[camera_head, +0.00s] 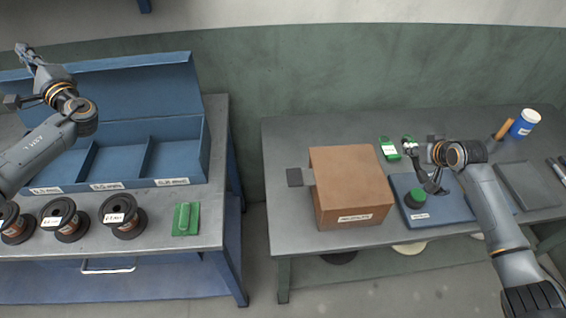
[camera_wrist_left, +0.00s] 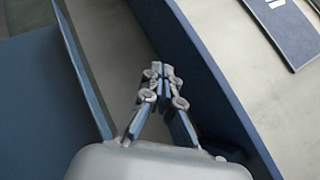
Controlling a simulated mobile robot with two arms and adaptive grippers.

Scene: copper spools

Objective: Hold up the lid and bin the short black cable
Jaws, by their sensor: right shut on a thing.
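The blue bin (camera_head: 178,184) on the left table has several labelled compartments, and its lid (camera_head: 135,85) stands raised at the back. My left gripper (camera_head: 22,50) is at the lid's upper left. In the left wrist view its fingers (camera_wrist_left: 160,82) are together with nothing seen between them, beside blue panels; contact with the lid is unclear. My right gripper (camera_head: 430,182) is low over the blue mat (camera_head: 448,211) on the right table, shut on a small dark thing, seemingly the short black cable, mostly hidden by the fingers.
Black spools (camera_head: 122,215) and a green block (camera_head: 186,219) sit before the bin. A brown box (camera_head: 350,185) stands at the right table's left. A green item (camera_head: 389,149), a blue cup (camera_head: 525,123) and a grey tray (camera_head: 528,186) lie around my right arm. A gap separates the tables.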

